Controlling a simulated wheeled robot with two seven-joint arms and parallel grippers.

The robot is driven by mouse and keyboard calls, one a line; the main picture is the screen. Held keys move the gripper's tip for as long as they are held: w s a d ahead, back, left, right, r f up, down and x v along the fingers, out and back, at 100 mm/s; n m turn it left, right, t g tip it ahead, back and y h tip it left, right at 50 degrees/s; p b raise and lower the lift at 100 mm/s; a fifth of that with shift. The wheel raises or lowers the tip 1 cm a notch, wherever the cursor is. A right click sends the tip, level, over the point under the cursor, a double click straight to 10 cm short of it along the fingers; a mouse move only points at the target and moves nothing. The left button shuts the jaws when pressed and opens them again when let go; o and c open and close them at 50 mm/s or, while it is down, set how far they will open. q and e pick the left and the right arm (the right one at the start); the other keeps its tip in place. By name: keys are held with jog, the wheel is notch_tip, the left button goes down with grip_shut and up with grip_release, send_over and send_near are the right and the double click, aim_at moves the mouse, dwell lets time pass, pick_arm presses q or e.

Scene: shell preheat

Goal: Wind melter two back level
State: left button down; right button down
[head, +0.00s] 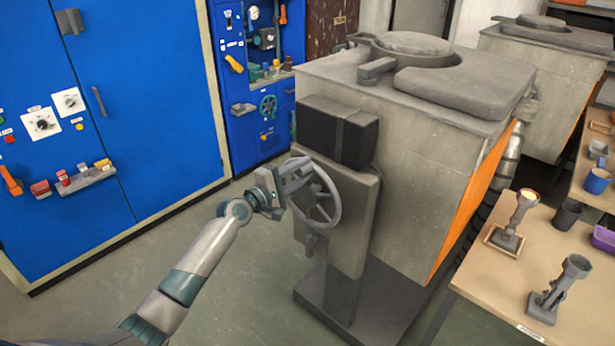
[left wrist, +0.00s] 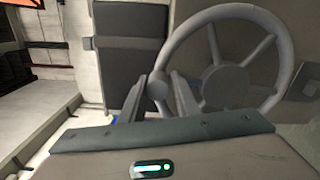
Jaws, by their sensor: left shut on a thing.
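The melter (head: 420,165) is a large grey box on a pedestal, with an orange side panel and a lid on top. It looks about level. A grey handwheel (head: 335,192) is mounted on its front plate, below a black box (head: 338,132). My left gripper (head: 290,178) is shut on the handwheel's crank knob at the upper left of the rim. In the left wrist view the knob (left wrist: 157,88) sits between the fingers, and the wheel's spokes and hub (left wrist: 222,86) show beside it. My right gripper is out of view.
Blue cabinets (head: 150,120) with knobs and buttons stand at the left. A second grey melter (head: 545,85) stands at the back right. A wooden table (head: 480,265) at the right holds two metal stands, cups and a purple container. The floor left of the wheel is clear.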

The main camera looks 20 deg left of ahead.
pick_arm(q)
jog(key=shift+w+a+r+n, duration=0.2)
jog(key=shift+a+r+n, duration=0.1)
jog(key=shift+r+n, duration=0.15)
jog(key=shift+r, duration=0.1)
jog(key=c, duration=1.5)
grip_release()
jog(key=shift+o, duration=0.2)
jog(key=shift+f, duration=0.3)
jog(key=shift+s, duration=0.15)
